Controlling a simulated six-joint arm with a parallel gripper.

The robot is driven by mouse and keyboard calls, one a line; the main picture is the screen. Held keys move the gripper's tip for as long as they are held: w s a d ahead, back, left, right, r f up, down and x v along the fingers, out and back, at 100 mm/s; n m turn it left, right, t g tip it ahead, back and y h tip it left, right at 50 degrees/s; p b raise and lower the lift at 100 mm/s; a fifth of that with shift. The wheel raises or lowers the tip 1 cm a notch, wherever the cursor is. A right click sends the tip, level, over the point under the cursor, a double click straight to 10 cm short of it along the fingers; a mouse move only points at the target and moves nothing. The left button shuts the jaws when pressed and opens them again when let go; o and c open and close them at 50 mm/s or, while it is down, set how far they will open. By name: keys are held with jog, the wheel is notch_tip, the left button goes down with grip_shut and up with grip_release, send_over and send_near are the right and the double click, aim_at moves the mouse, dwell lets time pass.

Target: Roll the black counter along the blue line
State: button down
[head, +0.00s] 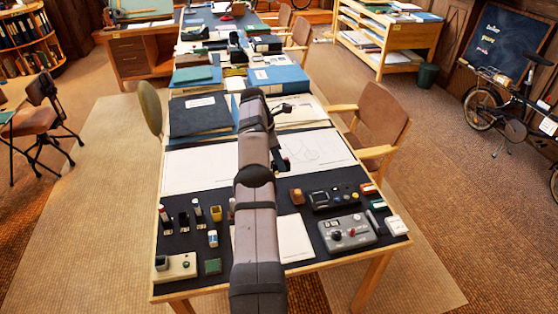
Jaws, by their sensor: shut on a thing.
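My arm reaches from the bottom of the head view over the middle of the table. My gripper (282,162) is a small dark shape at the arm's right side, above the white sheets, mostly hidden behind the arm. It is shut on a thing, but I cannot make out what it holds. I cannot pick out the black counter for sure. A white sheet with faint line drawing (318,150) lies right of the arm, and another white sheet (196,166) lies left. No blue line is distinct on either; the arm covers part of them.
The near table edge holds small bottles and blocks (213,238), a beige device (176,267) and a grey control box (348,232). A dark blue folder (199,115) and a blue binder (278,79) lie beyond the sheets. A brown chair (382,113) stands close at the right.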

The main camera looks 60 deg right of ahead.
jog(key=shift+w+a, duration=0.35)
jog(key=shift+w, duration=0.1)
jog(key=w+a+f+m+p, duration=0.1)
jog(key=w+a+f, duration=0.3)
jog(key=w+a, duration=0.3)
jog(key=s+a+f+p, duration=0.1)
jog(key=s+a+f, duration=0.1)
jog(key=a, duration=0.3)
jog(key=s+a+f+p, duration=0.1)
jog(key=s+a+f, duration=0.1)
jog(key=a, duration=0.3)
jog(key=s+a+f+n+p, duration=0.1)
jog(key=s+a+f, duration=0.1)
jog(key=a, duration=0.3)
jog(key=shift+s+a+f+g+h, duration=0.2)
jog(key=shift+a+f+g+h, duration=0.15)
jog(key=shift+f, duration=0.4)
jog(key=shift+f, duration=0.1)
jog(key=shift+f+b, duration=2.15)
jog(key=shift+f, duration=0.35)
jog(key=shift+f, duration=0.4)
jog(key=shift+s+d, duration=0.45)
jog(key=shift+s, duration=0.1)
